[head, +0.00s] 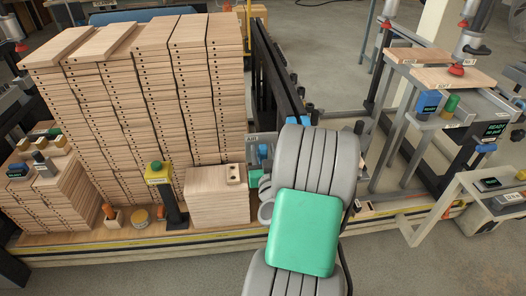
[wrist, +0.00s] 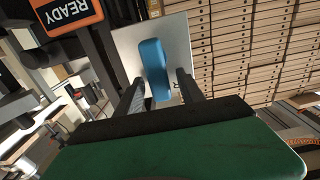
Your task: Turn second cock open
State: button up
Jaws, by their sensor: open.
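A blue cock handle (wrist: 155,68) stands out from a pale plate (wrist: 180,42) in the wrist view. My gripper (wrist: 160,88) is open, with one dark finger on each side of the handle. The handle lies between the fingers, and a gap shows on both sides. I cannot tell whether it is the second cock, or how far it is turned. In the head view my own arm hides the gripper and most of that spot. A small blue part (head: 262,151) shows just left of my arm.
Tall stacks of drilled boards (head: 140,85) fill the left, on a bench. An orange-framed READY screen (wrist: 68,12) is close to the plate. A metal stand (head: 440,90) is at right.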

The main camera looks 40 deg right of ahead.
grip_shut()
dwell(0.3)
jog(key=shift+m, duration=0.4)
jog(key=m, duration=0.1)
jog(key=m+b, duration=0.1)
jog(key=d+m, duration=0.1)
jog(key=shift+s+f+m, duration=0.2)
jog(key=shift+s+m, duration=0.1)
jog(key=m, duration=0.1)
jog(key=m+b, duration=0.1)
jog(key=m, duration=0.1)
jog(key=d+m, duration=0.1)
jog(key=shift+s+f+m+b, duration=0.3)
jog(key=shift+f, duration=0.05)
jog(key=shift+s+d+f+m+b, duration=0.1)
jog(key=shift+f+m, duration=0.25)
jog(key=shift+m, duration=1.15)
jog(key=shift+s+d+f+m+b, duration=0.1)
jog(key=shift+f+m, duration=0.25)
jog(key=shift+m, duration=1.15)
jog(key=shift+s+d+f+m+b, duration=0.1)
jog(key=shift+f+m, duration=0.25)
jog(key=shift+m, duration=1.15)
